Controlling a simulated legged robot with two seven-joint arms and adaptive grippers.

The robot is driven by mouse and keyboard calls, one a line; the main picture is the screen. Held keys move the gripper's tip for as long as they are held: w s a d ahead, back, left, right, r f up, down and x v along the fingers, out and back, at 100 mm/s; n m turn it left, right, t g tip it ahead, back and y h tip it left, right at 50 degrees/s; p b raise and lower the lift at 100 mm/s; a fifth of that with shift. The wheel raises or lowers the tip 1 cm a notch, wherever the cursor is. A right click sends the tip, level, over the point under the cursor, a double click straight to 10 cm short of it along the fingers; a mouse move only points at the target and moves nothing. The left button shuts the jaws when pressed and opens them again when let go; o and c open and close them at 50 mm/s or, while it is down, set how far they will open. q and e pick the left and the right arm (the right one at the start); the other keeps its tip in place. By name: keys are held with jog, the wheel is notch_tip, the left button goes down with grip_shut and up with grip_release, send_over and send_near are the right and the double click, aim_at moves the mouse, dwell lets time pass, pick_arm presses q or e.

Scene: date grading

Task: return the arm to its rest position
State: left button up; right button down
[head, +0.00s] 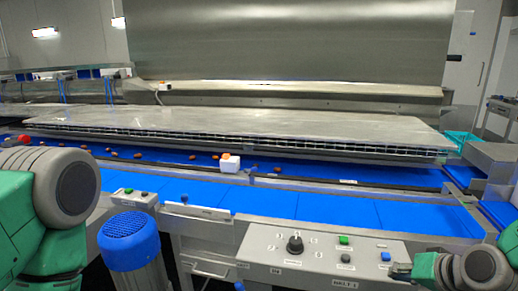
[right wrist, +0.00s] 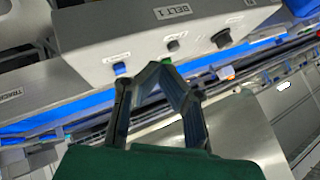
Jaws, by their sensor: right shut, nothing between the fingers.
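My right arm comes in at the lower right of the head view, and the tip of its gripper (head: 399,271) shows beside the right end of the control box. In the right wrist view the right gripper (right wrist: 163,68) has its dark fingers drawn together at the tips, with nothing held. The grey control box (head: 272,238), labelled BELT 1, also shows in the right wrist view (right wrist: 150,45) beyond the fingertips. I cannot tell whether the fingers touch it. My left arm fills the left edge of the head view; its gripper is out of view.
The box carries a black knob (head: 295,243), a green button (head: 343,239) and a blue button (head: 385,256). A blue motor (head: 128,240) stands at the lower left.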

pick_arm(q)
notch_tip(320, 180, down, 12)
jog(key=a+b, duration=0.1)
jog(key=b, duration=1)
jog(key=shift+a+f+b, duration=0.25)
jog(key=shift+a+b, duration=0.05)
jog(key=shift+b, duration=0.1)
pick_arm(e)
jog(key=s+a+f+n+g+h, duration=0.1)
jog(key=s+f+g, duration=0.3)
jog(key=s+f, duration=1.1)
jog(key=s+a+f+n+g+h, duration=0.2)
jog(key=s+a+f+n+g, duration=0.1)
jog(key=s+f, duration=1.2)
jog(key=shift+a+f+n+g+h, duration=0.3)
jog(key=shift+f+n+g, duration=0.2)
jog(key=shift+n, duration=0.1)
